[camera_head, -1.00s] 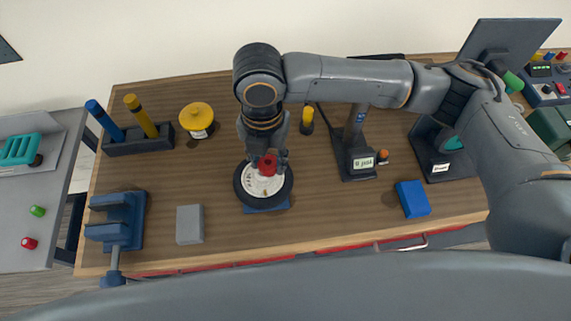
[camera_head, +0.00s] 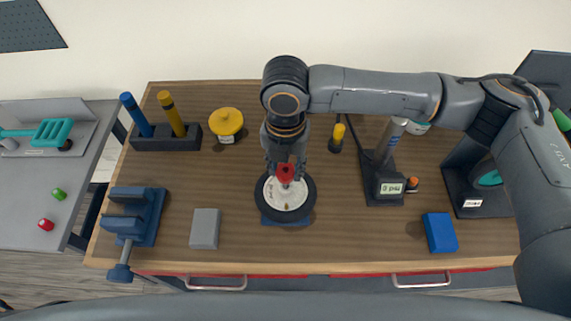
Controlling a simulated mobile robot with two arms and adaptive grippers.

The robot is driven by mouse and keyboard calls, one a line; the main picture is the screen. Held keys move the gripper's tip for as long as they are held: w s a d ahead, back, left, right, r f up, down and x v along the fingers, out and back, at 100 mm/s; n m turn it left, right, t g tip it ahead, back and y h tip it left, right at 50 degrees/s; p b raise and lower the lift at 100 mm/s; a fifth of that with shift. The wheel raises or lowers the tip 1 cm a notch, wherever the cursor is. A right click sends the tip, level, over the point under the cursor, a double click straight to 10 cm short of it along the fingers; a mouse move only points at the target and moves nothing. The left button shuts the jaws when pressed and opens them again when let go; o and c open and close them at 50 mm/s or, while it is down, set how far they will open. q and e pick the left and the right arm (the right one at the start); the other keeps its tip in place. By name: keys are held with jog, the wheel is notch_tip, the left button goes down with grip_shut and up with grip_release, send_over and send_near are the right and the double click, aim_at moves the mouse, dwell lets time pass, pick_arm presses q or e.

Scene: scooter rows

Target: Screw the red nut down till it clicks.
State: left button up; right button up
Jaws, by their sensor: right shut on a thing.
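The red nut (camera_head: 286,171) is between the fingers of my right gripper (camera_head: 285,168), over the middle of a wheel with a black tyre (camera_head: 306,203) and a pale hub (camera_head: 284,196). My right arm reaches in from the right and the gripper points down at the hub. The gripper is shut on the red nut. The wheel lies flat on a blue base (camera_head: 286,222), mostly hidden under it. Whether the nut touches the hub is hard to tell. My left gripper is not in view.
A blue vise (camera_head: 138,215) and a grey block (camera_head: 205,229) stand left of the wheel. A holder (camera_head: 165,141) with blue and yellow tools and a yellow-lidded jar (camera_head: 226,124) are behind. A device with a display (camera_head: 388,187) and a blue block (camera_head: 440,233) are to the right.

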jog(key=shift+f, duration=0.4)
jog(key=shift+r+p, duration=0.1)
jog(key=shift+p, duration=0.2)
jog(key=shift+f, duration=0.35)
dwell(0.9)
jog(key=shift+p, duration=0.65)
jog(key=shift+f+b, duration=0.55)
jog(key=shift+f, duration=0.65)
jog(key=o, duration=1.1)
